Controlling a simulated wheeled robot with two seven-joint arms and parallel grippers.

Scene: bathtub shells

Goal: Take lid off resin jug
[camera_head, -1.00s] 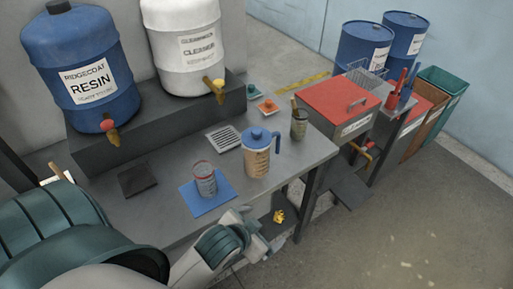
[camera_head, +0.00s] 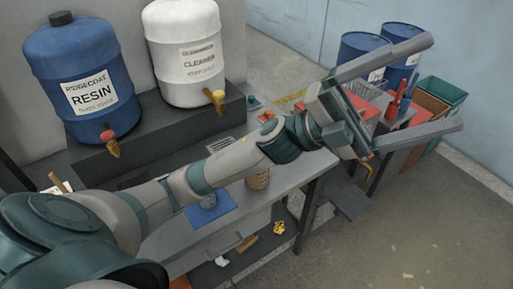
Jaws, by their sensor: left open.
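The resin jug (camera_head: 258,181), with amber contents, stands on the grey bench, mostly behind my left arm. Only its lower part shows. Its blue lid and handle are hidden by the arm. My left gripper (camera_head: 446,83) is open and empty, its two long fingers spread wide and pointing right. In the picture it lies up and to the right of the jug, across the red-lidded box and drums. My right gripper is not in view.
A clear cup (camera_head: 208,202) stands on a blue mat (camera_head: 212,217), partly hidden. A blue RESIN drum (camera_head: 85,85) and a white CLEANER drum (camera_head: 187,60) stand on a raised block behind. Open floor (camera_head: 410,225) lies at the right.

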